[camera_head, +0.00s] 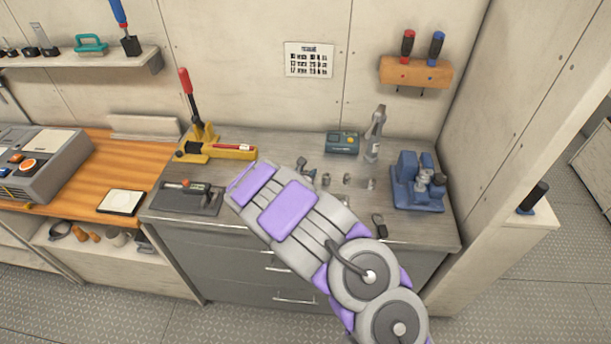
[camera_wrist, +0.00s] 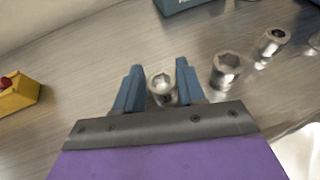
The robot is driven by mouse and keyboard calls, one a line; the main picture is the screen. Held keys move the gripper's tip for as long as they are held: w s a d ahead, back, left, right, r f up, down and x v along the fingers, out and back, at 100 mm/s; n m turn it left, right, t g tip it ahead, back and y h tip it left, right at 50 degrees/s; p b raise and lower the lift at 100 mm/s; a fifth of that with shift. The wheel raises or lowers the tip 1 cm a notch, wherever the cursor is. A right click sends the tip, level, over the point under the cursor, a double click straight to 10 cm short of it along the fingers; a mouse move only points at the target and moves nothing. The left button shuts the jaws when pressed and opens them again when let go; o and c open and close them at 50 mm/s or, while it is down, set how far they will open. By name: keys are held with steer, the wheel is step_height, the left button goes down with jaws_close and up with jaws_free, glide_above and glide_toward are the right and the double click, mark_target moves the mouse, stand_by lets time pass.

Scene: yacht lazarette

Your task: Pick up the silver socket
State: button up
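Several silver sockets stand on the grey worktop, so I cannot tell which one the task means. In the wrist view one socket (camera_wrist: 162,91) shows between the two blue fingers of my gripper (camera_wrist: 159,69). The fingers are apart, with gaps beside the socket, and I see no clear contact. A second socket (camera_wrist: 227,69) stands just right of the right finger, and a third (camera_wrist: 271,44) is farther right. In the head view my gripper (camera_head: 305,170) is over the worktop, partly hidden by my arm, left of the small sockets (camera_head: 347,179).
The grey worktop (camera_head: 290,148) also holds a blue vise (camera_head: 416,188) at right, a silver bottle (camera_head: 375,135), a teal meter (camera_head: 342,142) behind, a yellow tool with a red-handled lever (camera_head: 215,149), and a dark grey tool (camera_head: 188,198) at left.

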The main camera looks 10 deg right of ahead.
jaws_close()
